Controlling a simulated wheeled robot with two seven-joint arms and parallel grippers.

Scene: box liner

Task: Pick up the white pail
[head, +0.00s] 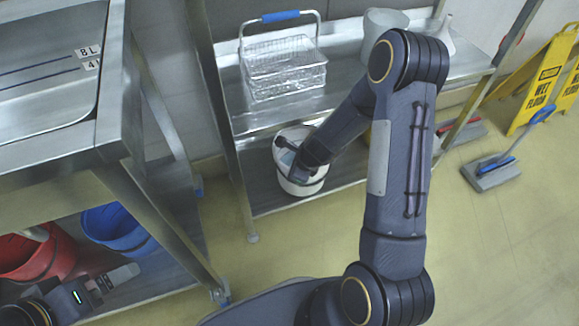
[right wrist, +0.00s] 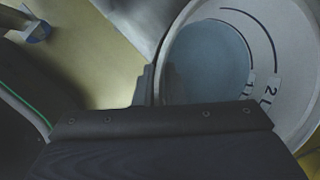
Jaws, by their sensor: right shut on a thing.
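The white pail (head: 290,184) stands on the lower shelf of the metal rack. My right arm reaches down to it, and my right gripper (head: 291,162) is at its rim, partly hidden by my wrist. In the right wrist view the pail (right wrist: 292,55) fills the upper right, with dark volume marks on its inner wall and a grey-blue bottom. A dark finger of my right gripper (right wrist: 150,86) lies against its left wall; the gripper is shut on the pail. My left gripper (head: 105,284) is at the lower left, away from the pail; its finger gap is unclear.
A wire basket with a blue handle (head: 284,66) and a white jug (head: 384,22) stand on the shelf above. Red (head: 38,254) and blue (head: 118,228) buckets sit under the left steel counter. Yellow floor signs (head: 545,85) stand at right. Open floor lies in front of the rack.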

